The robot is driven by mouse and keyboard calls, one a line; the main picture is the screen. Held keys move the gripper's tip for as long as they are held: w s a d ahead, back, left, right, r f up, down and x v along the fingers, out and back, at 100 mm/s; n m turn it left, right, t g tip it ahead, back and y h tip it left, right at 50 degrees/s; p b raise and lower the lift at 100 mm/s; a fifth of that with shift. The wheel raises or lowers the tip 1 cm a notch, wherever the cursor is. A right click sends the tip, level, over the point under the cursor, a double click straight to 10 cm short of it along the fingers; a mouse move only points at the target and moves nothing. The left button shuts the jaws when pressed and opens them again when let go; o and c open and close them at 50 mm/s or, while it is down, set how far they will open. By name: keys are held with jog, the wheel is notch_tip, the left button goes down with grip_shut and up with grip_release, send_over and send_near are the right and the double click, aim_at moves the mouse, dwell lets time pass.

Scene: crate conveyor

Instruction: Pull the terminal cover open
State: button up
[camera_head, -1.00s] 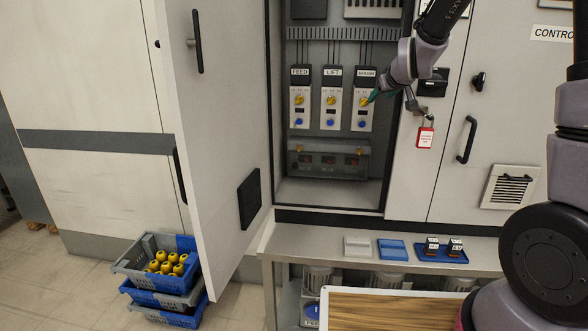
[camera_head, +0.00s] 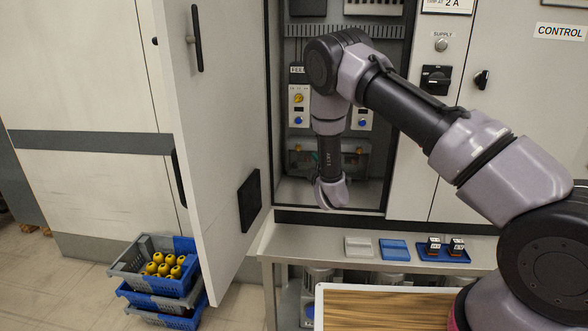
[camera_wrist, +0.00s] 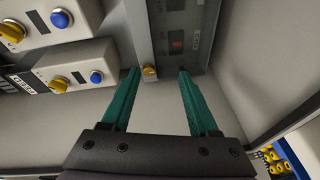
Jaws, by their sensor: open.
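The terminal cover (camera_head: 356,160) is a dark see-through box low in the open cabinet, under the switch units. My arm hides its middle in the head view. In the wrist view the cover (camera_wrist: 188,25) lies ahead of my gripper, with a small yellow knob (camera_wrist: 150,72) at its edge. My gripper (camera_wrist: 159,72) is open, with its two teal fingers spread on either side of the knob. The knob is nearer the left fingertip, and I cannot tell whether they touch. In the head view the gripper is mostly hidden behind my wrist.
Switch units with yellow and blue knobs (camera_head: 299,107) sit just above the cover. The open cabinet door (camera_head: 217,130) stands to the left. A bench (camera_head: 310,240) with small trays runs below. Stacked crates (camera_head: 130,258) with yellow items stand on the floor at left.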

aim_at(295, 166)
jog(key=s+a+f+n+y, duration=0.2)
jog(key=a+f+n, duration=0.1)
jog(key=f+n, duration=0.15)
jog(key=shift+m, duration=0.45)
jog(key=x, duration=1)
jog(key=shift+w+a+f, duration=0.15)
jog(key=shift+a+f, duration=0.05)
jog(key=shift+a, duration=0.05)
grip_shut()
dwell(0.5)
